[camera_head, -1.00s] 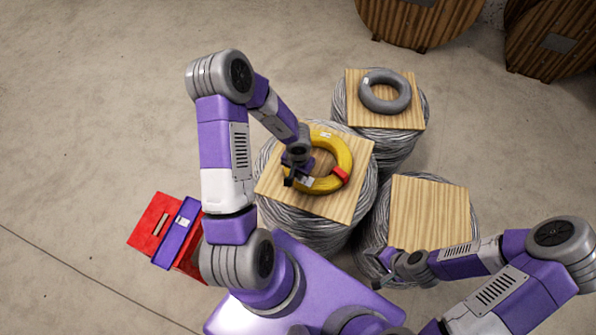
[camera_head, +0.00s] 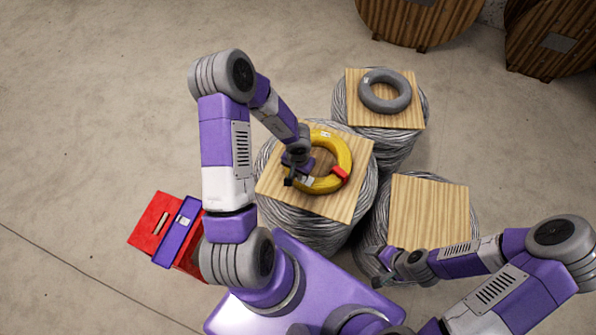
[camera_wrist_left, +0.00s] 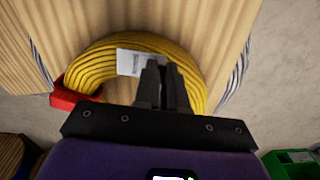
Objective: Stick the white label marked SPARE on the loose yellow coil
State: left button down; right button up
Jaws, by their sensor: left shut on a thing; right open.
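The yellow coil (camera_head: 345,152), with a red clip (camera_head: 340,174), lies on a square wooden board (camera_head: 272,183) on top of a grey cable drum. My left gripper (camera_head: 289,180) is at the coil's near left side. In the left wrist view its fingers (camera_wrist_left: 161,68) are shut on one edge of a white label (camera_wrist_left: 130,63). The label lies over or against the coil (camera_wrist_left: 97,54); full contact cannot be told. Its print is too small to read. A small white tag (camera_head: 325,134) shows on the coil's far side. My right gripper (camera_head: 377,267) is open and empty beside the front right drum.
A grey coil (camera_head: 384,105) lies on the back drum's board. The front right drum has a bare board (camera_head: 430,205). A red box (camera_head: 150,222) stands at the left. Large wooden reels (camera_head: 420,18) stand at the back.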

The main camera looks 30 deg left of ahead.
pick_arm(q)
jog(key=shift+s+f+p, duration=0.1)
jog(key=shift+p, duration=0.45)
dwell(1.4)
jog(key=c, duration=1)
grip_release()
notch_tip(320, 180, up, 2)
jog(key=shift+r+p, duration=0.25)
jog(key=shift+p, duration=0.95)
jog(key=shift+r, duration=2.3)
